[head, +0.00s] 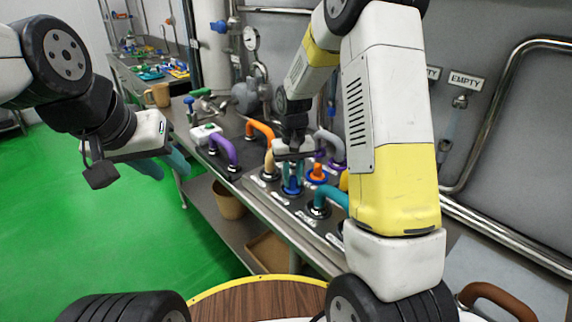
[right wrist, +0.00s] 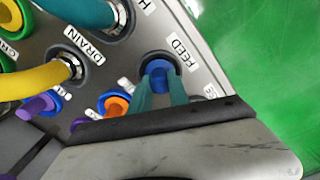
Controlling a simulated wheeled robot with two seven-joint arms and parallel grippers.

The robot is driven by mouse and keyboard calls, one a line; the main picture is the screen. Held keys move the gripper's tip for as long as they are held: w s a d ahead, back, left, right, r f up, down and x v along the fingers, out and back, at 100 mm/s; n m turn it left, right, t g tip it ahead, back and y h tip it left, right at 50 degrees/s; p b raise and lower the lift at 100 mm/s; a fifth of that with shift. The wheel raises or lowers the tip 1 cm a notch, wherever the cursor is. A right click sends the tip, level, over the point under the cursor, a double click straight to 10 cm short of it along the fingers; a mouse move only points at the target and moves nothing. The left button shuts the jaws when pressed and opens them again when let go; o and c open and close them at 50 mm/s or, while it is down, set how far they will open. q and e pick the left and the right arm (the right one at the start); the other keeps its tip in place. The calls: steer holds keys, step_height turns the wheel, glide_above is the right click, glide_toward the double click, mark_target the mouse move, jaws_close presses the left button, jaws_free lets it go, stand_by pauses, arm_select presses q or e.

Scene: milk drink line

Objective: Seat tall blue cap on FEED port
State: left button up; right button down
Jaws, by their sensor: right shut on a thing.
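The tall blue cap (right wrist: 160,62) is upright at the FEED port (right wrist: 181,80), beside the FEED label. It also shows in the head view (head: 291,188) under my right gripper (head: 292,174). My right gripper's teal fingers (right wrist: 161,88) are shut on the cap. The port is mostly hidden under the cap, and I cannot tell whether the cap is fully down. My left gripper (head: 163,164) hangs over the green floor at the left, away from the panel, with its teal fingers apart and empty.
An orange cap (right wrist: 116,103) on a blue ring sits close to the FEED port. The DRAIN port holds a yellow hose (right wrist: 40,80), with a teal hose (right wrist: 82,10) beside it. Purple (head: 225,148) and orange hoses (head: 262,129) arch over the panel. The green floor is open at the left.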

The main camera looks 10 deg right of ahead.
steer(key=c, duration=1.2)
jaws_free()
steer(key=shift+o, duration=0.2)
step_height(320, 180, up, 7)
steer(key=shift+r, duration=0.4)
